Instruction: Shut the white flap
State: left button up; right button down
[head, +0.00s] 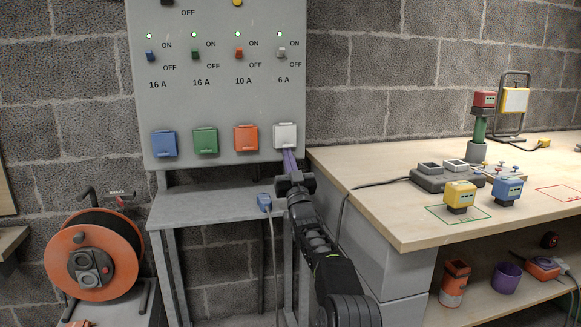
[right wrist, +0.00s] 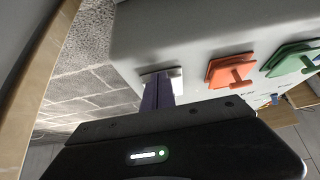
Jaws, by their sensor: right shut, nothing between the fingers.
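The white flap (head: 285,134) is the rightmost in a row of coloured socket flaps low on the grey panel. In the head view it looks flat against the panel, like the others. My right gripper (head: 289,158) is shut and empty, with its purple fingers at the flap's lower edge. In the right wrist view the fingers (right wrist: 158,92) reach up to the white flap (right wrist: 172,75) and hide part of it. I cannot tell whether they touch it. My left gripper is not in view.
The orange flap (head: 246,138) is just left of the white one, then the green (head: 205,140) and blue (head: 164,143) flaps. A grey shelf (head: 205,207) with a blue plug (head: 264,202) is below. A wooden workbench (head: 385,205) stands at right, an orange reel (head: 92,264) at left.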

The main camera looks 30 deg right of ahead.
jog(key=v, duration=0.7)
jog(key=shift+s+f, duration=0.25)
jog(key=shift+s, duration=0.05)
jog(key=shift+a, duration=0.1)
dwell(0.4)
